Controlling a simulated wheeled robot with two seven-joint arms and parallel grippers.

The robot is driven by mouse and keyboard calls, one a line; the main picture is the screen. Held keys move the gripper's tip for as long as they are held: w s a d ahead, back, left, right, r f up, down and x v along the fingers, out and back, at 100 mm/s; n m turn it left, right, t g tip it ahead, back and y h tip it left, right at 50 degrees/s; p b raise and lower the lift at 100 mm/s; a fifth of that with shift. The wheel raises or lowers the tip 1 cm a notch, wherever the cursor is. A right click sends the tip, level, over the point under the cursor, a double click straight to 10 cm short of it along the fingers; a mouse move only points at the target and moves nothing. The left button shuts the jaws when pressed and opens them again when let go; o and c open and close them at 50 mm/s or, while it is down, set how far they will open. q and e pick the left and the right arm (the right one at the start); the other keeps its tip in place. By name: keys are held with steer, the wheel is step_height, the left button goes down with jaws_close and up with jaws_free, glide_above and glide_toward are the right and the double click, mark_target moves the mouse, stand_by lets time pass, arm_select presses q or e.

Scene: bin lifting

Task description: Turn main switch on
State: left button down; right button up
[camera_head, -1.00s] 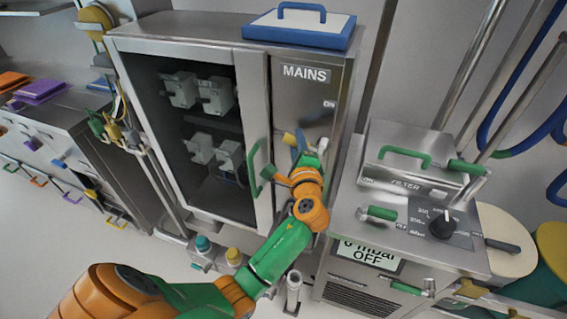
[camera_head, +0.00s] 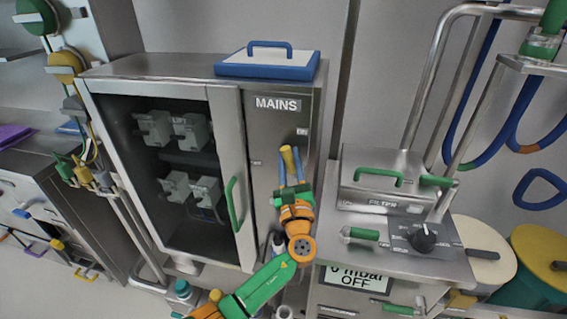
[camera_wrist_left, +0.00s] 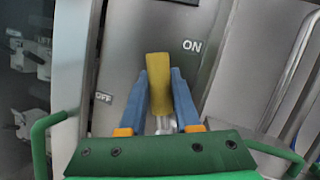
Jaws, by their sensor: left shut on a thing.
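The main switch has a yellow handle (camera_head: 290,160) on the steel panel under the MAINS label (camera_head: 278,104). My left gripper (camera_head: 291,170) is shut on this handle, with a blue finger on each side. In the left wrist view the yellow handle (camera_wrist_left: 159,85) stands between the fingers of the gripper (camera_wrist_left: 159,80) and points up the picture. It lies between the OFF label (camera_wrist_left: 103,97) at left and the ON label (camera_wrist_left: 192,46) at upper right. The switch's pivot is mostly hidden by the gripper. My right gripper is not in view.
A glass cabinet door with a green handle (camera_head: 235,205) is just left of the panel. A blue-rimmed lid (camera_head: 268,66) lies on top of the cabinet. At right stands a filter unit (camera_head: 385,180) with a black knob (camera_head: 423,238) and a display (camera_head: 357,279) reading OFF.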

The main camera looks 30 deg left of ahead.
arm_select(q)
steer(key=shift+w+d+r+m+t+h, duration=0.1)
steer(key=shift+d+m+t+h, duration=0.25)
steer(key=shift+m, duration=0.55)
steer(key=shift+w+d+r+m+t+h, duration=0.1)
steer(key=shift+d+m+t+h, duration=0.2)
steer(key=shift+m, duration=0.6)
steer(key=shift+w+d+r+m+t+h, duration=0.1)
steer(key=shift+d+m+t+h, duration=0.2)
steer(key=shift+m, duration=0.6)
steer(key=c, duration=0.6)
jaws_free()
steer(key=shift+d+f, duration=0.1)
steer(key=b+v, duration=0.2)
steer(key=v, duration=0.5)
steer(key=shift+f, duration=0.1)
